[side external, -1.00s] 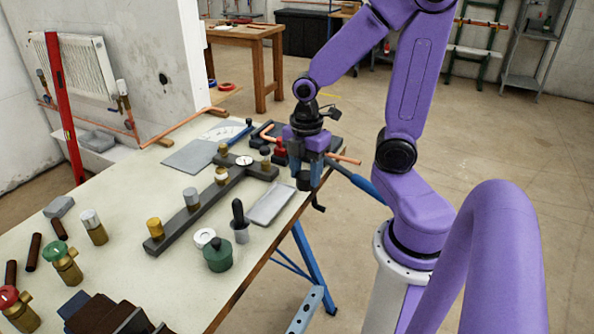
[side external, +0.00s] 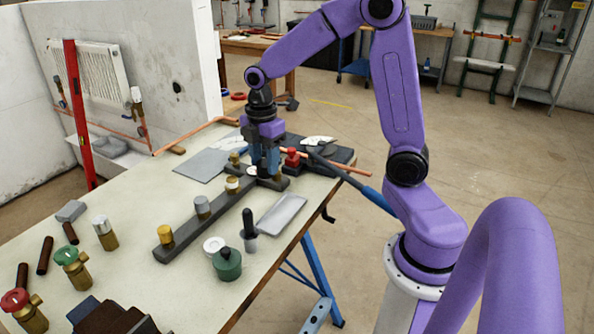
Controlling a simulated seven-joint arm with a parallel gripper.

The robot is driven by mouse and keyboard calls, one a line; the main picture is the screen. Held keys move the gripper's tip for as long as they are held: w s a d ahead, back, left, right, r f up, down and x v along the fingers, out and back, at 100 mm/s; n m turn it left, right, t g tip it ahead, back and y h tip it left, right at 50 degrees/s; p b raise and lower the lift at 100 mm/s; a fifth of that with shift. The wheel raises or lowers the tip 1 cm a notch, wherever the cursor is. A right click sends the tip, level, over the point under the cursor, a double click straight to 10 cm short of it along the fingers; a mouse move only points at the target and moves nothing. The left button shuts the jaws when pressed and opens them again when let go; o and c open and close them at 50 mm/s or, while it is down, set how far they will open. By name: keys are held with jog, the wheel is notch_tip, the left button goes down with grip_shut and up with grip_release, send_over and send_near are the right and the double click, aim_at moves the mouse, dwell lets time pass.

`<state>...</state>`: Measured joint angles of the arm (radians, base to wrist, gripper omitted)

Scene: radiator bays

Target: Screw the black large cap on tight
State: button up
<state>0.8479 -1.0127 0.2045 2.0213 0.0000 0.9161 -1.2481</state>
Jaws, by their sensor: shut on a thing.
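My gripper (side external: 268,170) points straight down over the right end of the dark T-shaped manifold (side external: 208,215) on the bench. Its blue-grey fingers are shut on the black large cap, which is mostly hidden between the fingertips. The fingertips are low, close to the manifold's crossbar. I cannot tell whether the cap touches the fitting below it or sits straight on it. The manifold also carries a yellow cap (side external: 165,235), a grey cap (side external: 202,206), a white-and-brass fitting (side external: 232,185), and a dark-topped brass fitting (side external: 234,159).
A red-topped part (side external: 292,158) and a copper pipe (side external: 340,167) lie just right of the gripper. A flat grey plate (side external: 204,165) lies behind the manifold.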

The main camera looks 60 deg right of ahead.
send_near(231, 178)
jog(key=shift+f, duration=2.2)
jog(key=shift+f, duration=1.15)
jog(key=o, duration=1.1)
jog(key=shift+o, duration=0.2)
